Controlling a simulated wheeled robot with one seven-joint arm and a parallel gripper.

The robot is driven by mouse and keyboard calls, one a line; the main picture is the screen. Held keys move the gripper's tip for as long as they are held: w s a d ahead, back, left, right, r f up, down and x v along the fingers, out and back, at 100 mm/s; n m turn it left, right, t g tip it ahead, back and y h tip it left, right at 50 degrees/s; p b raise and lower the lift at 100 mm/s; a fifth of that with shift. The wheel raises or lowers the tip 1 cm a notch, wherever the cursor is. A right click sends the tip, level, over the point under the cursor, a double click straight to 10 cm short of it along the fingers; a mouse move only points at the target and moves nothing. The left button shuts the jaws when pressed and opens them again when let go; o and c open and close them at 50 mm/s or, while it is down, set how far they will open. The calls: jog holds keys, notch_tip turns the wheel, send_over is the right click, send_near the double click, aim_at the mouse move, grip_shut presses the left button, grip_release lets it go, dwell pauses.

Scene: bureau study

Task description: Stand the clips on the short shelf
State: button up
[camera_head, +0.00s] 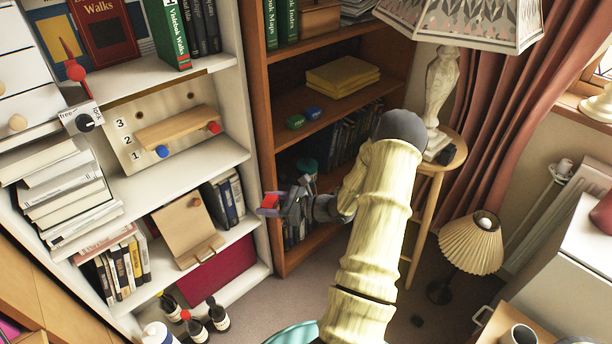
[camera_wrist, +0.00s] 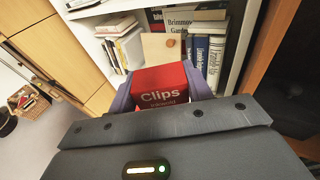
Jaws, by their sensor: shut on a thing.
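The clips are a red box with "Clips" in white letters, seen close up in the wrist view (camera_wrist: 160,84). My gripper (camera_wrist: 160,97) is shut on this box, with one finger on each side of it. In the head view the red box (camera_head: 270,202) is at the tip of my gripper (camera_head: 282,203), in the air in front of the bookcases. A short wooden shelf (camera_head: 178,128) sits on a pale board marked 1, 2, 3 in the white bookcase, to the upper left of my gripper. Its top looks bare. A blue knob and a red knob are at its front.
A dial marked free and lock (camera_head: 84,122) is left of the board. Stacked books (camera_head: 65,190) stand left in the white bookcase (camera_head: 262,240). A folding wooden panel (camera_head: 187,232) is on the level below. Bottles (camera_head: 218,314) stand low down. A lamp (camera_head: 440,90) is at right.

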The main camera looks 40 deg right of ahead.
jog(key=s+a+f+n+g+y, duration=0.1)
jog(key=s+a+n+y, duration=0.1)
jog(key=a, duration=0.7)
jog(key=s+a+f+n+g+y, duration=0.1)
jog(key=s+a+f+g, duration=0.1)
jog(key=a, duration=0.6)
jog(key=shift+s+a+f+n+y, duration=0.2)
jog(key=shift+a+f+n+y, duration=0.05)
jog(key=shift+a+n+y, duration=0.15)
